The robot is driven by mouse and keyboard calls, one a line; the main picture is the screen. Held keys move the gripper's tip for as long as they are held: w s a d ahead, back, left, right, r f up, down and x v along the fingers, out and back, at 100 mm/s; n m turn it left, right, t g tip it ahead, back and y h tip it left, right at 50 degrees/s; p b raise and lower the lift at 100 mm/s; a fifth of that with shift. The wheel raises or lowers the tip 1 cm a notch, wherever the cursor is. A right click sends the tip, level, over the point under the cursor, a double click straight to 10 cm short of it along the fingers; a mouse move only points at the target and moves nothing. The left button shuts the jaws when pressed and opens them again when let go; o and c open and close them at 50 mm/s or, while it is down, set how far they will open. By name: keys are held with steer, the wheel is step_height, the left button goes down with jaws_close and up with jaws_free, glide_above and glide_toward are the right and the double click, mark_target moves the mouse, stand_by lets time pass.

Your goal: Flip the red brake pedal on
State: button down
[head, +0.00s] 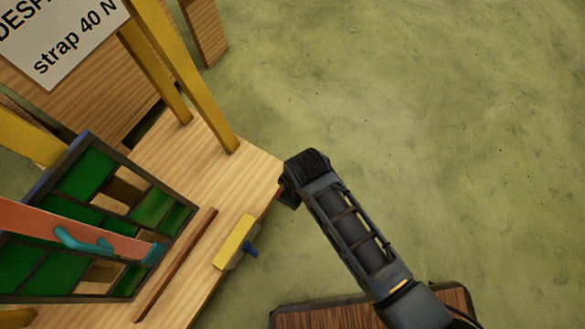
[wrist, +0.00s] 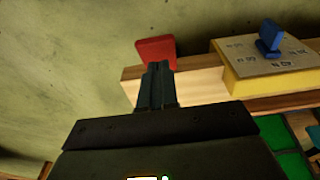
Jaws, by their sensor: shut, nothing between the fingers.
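The red brake pedal (wrist: 155,47) is a small flat plate at the end of the wooden bench, seen in the wrist view. My gripper (wrist: 154,68) is shut and empty, its fingertips just in front of the pedal in the picture and overlapping its lower edge. I cannot tell whether they touch it. In the head view my arm's dark end is at the bench's right corner and hides most of that spot; the fingers do not show clearly there.
A yellow box (head: 233,241) with a blue knob (head: 251,251) sits on the bench (head: 199,177) near the pedal. A green leaded panel (head: 85,178) with a salmon strap (head: 45,226) stands at left. Yellow posts (head: 190,85) rise behind. The green floor at right is clear.

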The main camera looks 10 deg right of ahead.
steer(key=shift+s+d+f, duration=0.1)
steer(key=shift+d+f, duration=0.05)
steer(key=shift+f, duration=0.25)
steer(key=shift+s+d+f, duration=0.1)
steer(key=shift+d+f, duration=0.05)
steer(key=shift+f, duration=0.25)
steer(key=shift+d, duration=0.1)
steer(key=shift+s+d+f+t+y, duration=0.1)
steer(key=shift+s+f+t+y, duration=0.1)
steer(key=shift+t+y, duration=0.1)
steer(key=shift+d+f, duration=0.1)
steer(key=shift+s+d+f+t+y, duration=0.3)
steer(key=shift+f+t+y, duration=0.1)
steer(key=shift+f+y, duration=0.1)
steer(key=shift+t+y, duration=0.7)
steer(key=shift+y, duration=0.2)
steer(key=shift+s+d+f+b, duration=0.15)
steer(key=shift+d+f, duration=0.05)
steer(key=shift+f, duration=0.5)
steer(key=shift+s+d+f+b, duration=0.15)
steer(key=shift+d+f+b, duration=0.1)
steer(key=shift+f, duration=0.4)
steer(key=shift+s+d+f+b, duration=0.1)
steer(key=shift+s+d+f, duration=0.1)
steer(key=shift+f, duration=0.5)
